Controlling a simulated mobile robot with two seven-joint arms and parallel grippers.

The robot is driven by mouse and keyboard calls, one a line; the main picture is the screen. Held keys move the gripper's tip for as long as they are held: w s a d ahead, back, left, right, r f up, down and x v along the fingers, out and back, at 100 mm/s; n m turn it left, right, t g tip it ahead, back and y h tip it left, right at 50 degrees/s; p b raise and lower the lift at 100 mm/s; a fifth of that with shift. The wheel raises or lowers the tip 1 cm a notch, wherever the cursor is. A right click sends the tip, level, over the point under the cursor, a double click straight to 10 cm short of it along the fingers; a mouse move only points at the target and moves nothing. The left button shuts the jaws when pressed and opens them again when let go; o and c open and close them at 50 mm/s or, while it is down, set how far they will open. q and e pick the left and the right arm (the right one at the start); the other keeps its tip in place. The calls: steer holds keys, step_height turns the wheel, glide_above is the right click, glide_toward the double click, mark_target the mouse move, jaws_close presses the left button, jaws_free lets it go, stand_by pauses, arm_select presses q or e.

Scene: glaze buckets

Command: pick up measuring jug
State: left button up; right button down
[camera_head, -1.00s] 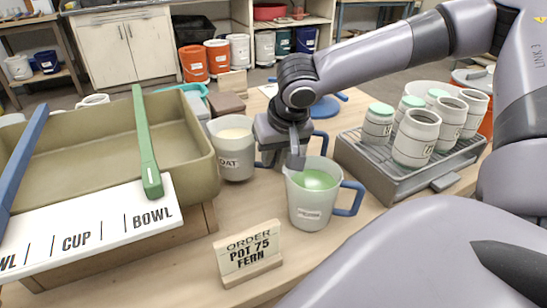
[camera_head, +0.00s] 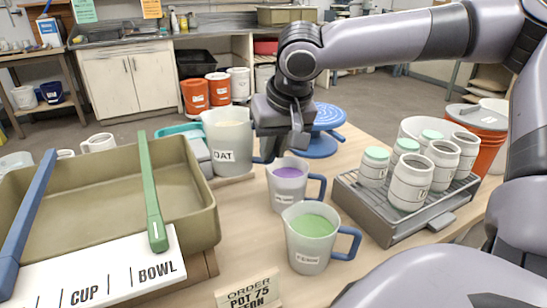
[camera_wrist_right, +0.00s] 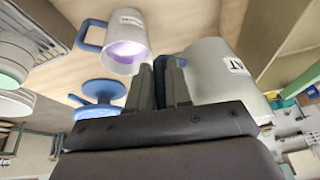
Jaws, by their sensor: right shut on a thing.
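The pale measuring jug marked OAT (camera_head: 228,145) is held by its blue handle in my right gripper (camera_head: 290,140). It looks upright and raised above the table. In the right wrist view the jug (camera_wrist_right: 215,75) is beside the fingers (camera_wrist_right: 165,85), which close on its handle. A jug with purple glaze (camera_head: 288,190) stands on the table below and right of the gripper. A jug with green glaze (camera_head: 308,246), apparently labelled FERN, stands nearer, its blue handle to the right. My left gripper is out of view.
A wide olive basin (camera_head: 200,215) with a blue and a green stick across it fills the left. A grey rack (camera_head: 385,225) with several jars stands right. A blue turntable (camera_head: 322,148) is behind the purple jug. An order sign (camera_head: 250,295) stands in front.

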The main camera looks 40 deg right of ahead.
steer(key=shift+w+r+p, duration=0.1)
steer(key=shift+r+p, duration=0.45)
steer(key=shift+r, duration=2.25)
steer(key=shift+r, duration=0.1)
